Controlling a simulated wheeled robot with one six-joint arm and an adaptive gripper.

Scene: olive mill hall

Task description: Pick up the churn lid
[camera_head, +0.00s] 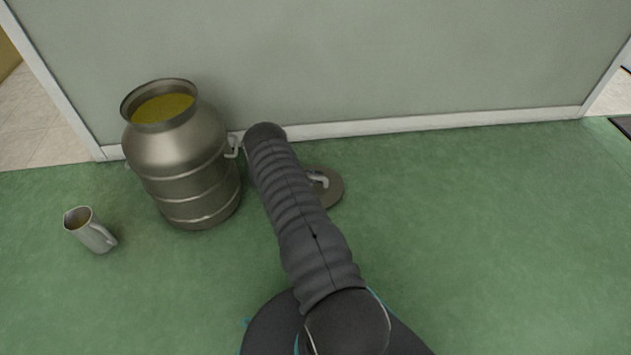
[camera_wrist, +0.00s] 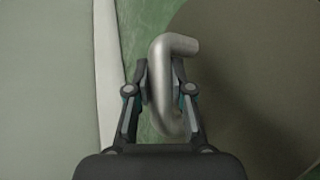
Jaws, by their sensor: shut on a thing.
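The churn lid (camera_head: 334,194) is a flat, brownish-grey round disc near the wall, right of the churn, with a bent metal handle on top. My arm hides much of it, and I cannot tell whether it touches the floor. In the wrist view the lid (camera_wrist: 268,105) fills the right side, and its handle (camera_wrist: 160,108) is a shiny bent pipe. My gripper (camera_wrist: 161,80) is shut on that handle, one finger on each side. In the head view my arm hides the gripper.
An open metal churn (camera_head: 185,150) with yellowish liquid stands left of my arm, close to the lid. A metal jug (camera_head: 92,232) is farther left, apparently tilted. The wall (camera_head: 400,60) with white skirting is close behind. Green floor is clear at right.

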